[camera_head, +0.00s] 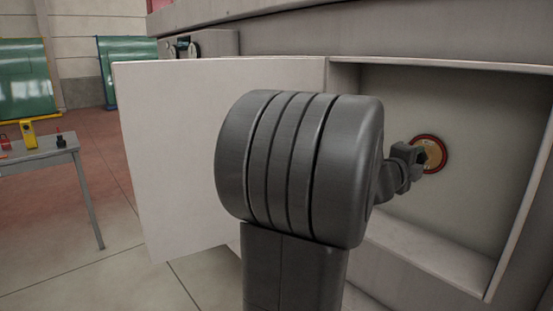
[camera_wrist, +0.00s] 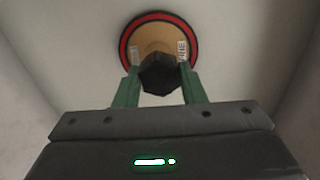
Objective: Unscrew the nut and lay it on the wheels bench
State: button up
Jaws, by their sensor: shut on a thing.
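The nut (camera_wrist: 158,74) is dark and faceted. It sits at the centre of a tan wheel with a red rim (camera_wrist: 158,22), on the back wall of the open compartment. My gripper (camera_wrist: 160,82) has its green fingers on either side of the nut and is shut on it. In the head view my gripper (camera_head: 421,156) reaches into the compartment and covers the nut and part of the wheel (camera_head: 440,153). A grey bench (camera_head: 40,153) stands at the far left; I cannot tell for sure that it is the wheels bench.
The compartment's pale door (camera_head: 180,150) is swung open to the left. The compartment's side walls and lower ledge (camera_head: 440,262) surround my gripper. A yellow object (camera_head: 28,134) and small red and dark items stand on the bench. Open floor lies between bench and door.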

jog(key=n+p, duration=1.4)
jog(key=n, duration=0.3)
jog(key=shift+s+a, duration=0.45)
jog(key=shift+a, duration=0.1)
jog(key=shift+v, duration=1.75)
jog(key=v, duration=0.8)
jog(key=shift+s, duration=0.15)
jog(key=shift+v, duration=0.9)
